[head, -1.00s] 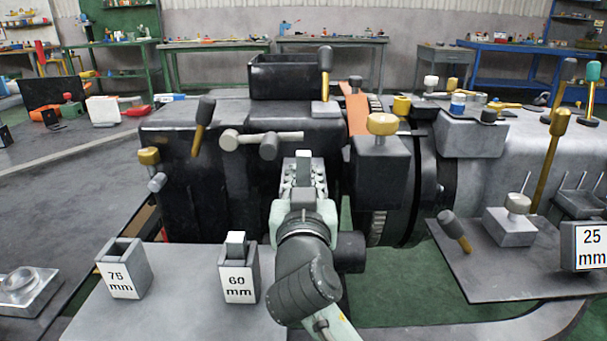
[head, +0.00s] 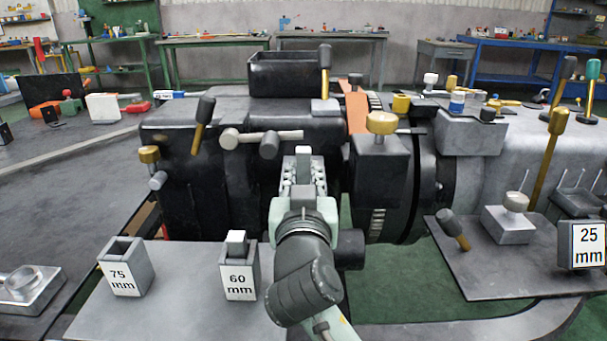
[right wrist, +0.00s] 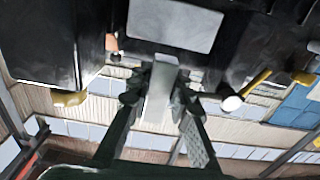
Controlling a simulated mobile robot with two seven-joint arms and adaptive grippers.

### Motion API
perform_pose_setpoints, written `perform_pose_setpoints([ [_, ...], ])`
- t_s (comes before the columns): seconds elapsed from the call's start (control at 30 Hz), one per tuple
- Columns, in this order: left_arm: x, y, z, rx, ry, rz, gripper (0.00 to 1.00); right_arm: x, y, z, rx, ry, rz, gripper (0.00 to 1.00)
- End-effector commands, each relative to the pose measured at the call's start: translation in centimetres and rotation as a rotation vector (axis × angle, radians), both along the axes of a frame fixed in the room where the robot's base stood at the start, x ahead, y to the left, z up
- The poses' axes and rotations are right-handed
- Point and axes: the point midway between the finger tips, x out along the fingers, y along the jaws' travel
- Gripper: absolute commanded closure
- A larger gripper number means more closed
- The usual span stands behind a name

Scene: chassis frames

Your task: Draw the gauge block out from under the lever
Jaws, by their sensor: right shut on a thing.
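The gauge block (head: 303,151) is a pale bar standing up between the fingers of my right gripper (head: 304,168), in front of the black machine housing in the head view. Only its white top shows clearly there. In the right wrist view the bar (right wrist: 160,88) lies between both fingers, its end pointing at dark machine parts. My right gripper is shut on it. Several levers are near: a pale crossed lever (head: 286,136) just left of the gripper and a black-knobbed lever (head: 203,117) farther left. I cannot tell which lever bears on the block. My left gripper is not in view.
An empty-looking 75 mm holder (head: 125,270) and a 60 mm holder (head: 239,275) with a pale block in it stand on a grey plate (head: 180,310) at the front left. A 25 mm sign (head: 588,245) stands at the right. A brass-topped knob (head: 381,123) is right of my gripper.

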Motion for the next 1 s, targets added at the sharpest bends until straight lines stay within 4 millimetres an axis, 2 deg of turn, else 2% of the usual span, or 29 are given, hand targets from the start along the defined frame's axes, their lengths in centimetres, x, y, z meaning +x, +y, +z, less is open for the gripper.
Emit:
perform_pose_setpoints([
  [0.03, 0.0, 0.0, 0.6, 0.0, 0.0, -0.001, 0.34, 0.0, 0.0, 0.7, 0.001, -0.001, 0.0, 1.0],
  [0.6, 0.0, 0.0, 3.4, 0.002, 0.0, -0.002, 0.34, 0.0, 0.0, 4.1, 0.001, -0.002, 0.0, 1.0],
  [1.0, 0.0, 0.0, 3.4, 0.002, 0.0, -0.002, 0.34, 0.0, 0.0, 4.1, 0.0, -0.002, 0.0, 1.0],
])
